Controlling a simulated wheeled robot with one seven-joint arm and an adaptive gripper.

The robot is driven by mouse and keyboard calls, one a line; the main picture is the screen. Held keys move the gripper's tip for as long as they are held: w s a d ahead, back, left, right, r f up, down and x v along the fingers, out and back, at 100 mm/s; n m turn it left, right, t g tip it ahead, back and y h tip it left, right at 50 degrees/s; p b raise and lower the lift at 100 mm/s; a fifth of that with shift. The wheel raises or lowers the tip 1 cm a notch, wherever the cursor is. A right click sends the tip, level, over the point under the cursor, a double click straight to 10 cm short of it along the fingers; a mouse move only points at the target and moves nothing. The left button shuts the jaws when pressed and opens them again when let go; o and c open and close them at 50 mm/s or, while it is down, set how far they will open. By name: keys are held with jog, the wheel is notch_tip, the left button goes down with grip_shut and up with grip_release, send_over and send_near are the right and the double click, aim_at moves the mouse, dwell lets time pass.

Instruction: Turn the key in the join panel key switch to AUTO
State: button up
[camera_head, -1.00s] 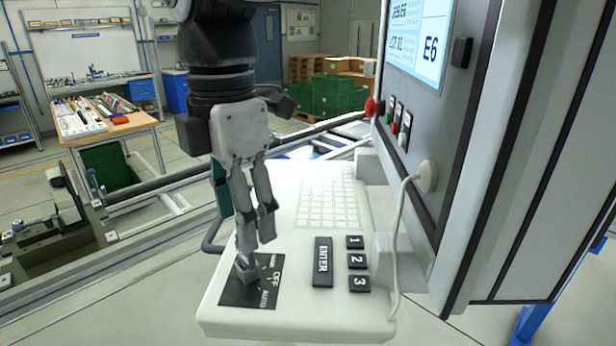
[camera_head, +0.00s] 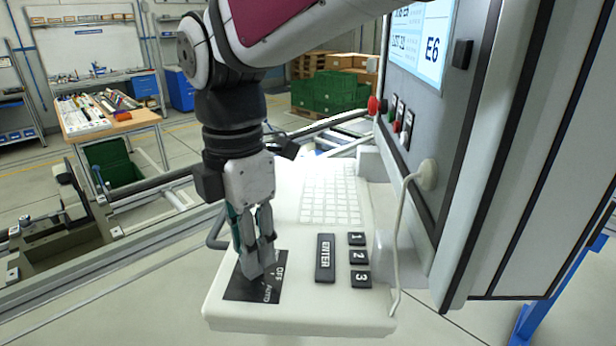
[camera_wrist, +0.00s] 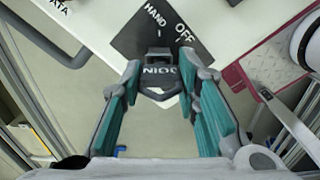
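The key switch plate (camera_head: 240,289) is a black square with white HAND, OFF and AUTO lettering, at the front left corner of the white console shelf. It also shows in the wrist view (camera_wrist: 133,42), where HAND and OFF are readable. The dark key (camera_wrist: 160,82), marked JOIN, stands in the switch. My gripper (camera_head: 257,268) is right over the plate, pointing down, and hides the key in the head view. The key's exact pointing is unclear.
On the shelf (camera_head: 300,310) are an ENTER key (camera_head: 325,258), number keys (camera_head: 357,256) and a keyboard (camera_head: 332,195). A pale cable (camera_head: 398,250) hangs at the right from the upright panel (camera_head: 455,120). A grey rail runs behind the shelf's left side.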

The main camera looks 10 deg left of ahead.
jog(key=shift+m, duration=0.3)
jog(key=shift+c, duration=0.2)
jog(key=shift+s+m+p, duration=0.1)
jog(key=shift+m+p, duration=1.2)
jog(key=shift+m, duration=0.4)
jog(key=shift+m+p, duration=1.35)
jog(key=shift+m, duration=0.95)
jog(key=shift+m+p, duration=0.4)
jog(key=shift+m, duration=0.3)
jog(key=shift+a+m+p, duration=0.1)
jog(key=shift+m+p, duration=0.65)
jog(key=shift+m, duration=0.55)
jog(key=shift+m+p, duration=1)
jog(key=shift+m, duration=1.2)
jog(key=o, duration=0.8)
jog(key=shift+m, duration=0.3)
jog(key=shift+c, duration=0.2)
jog(key=o, duration=0.4)
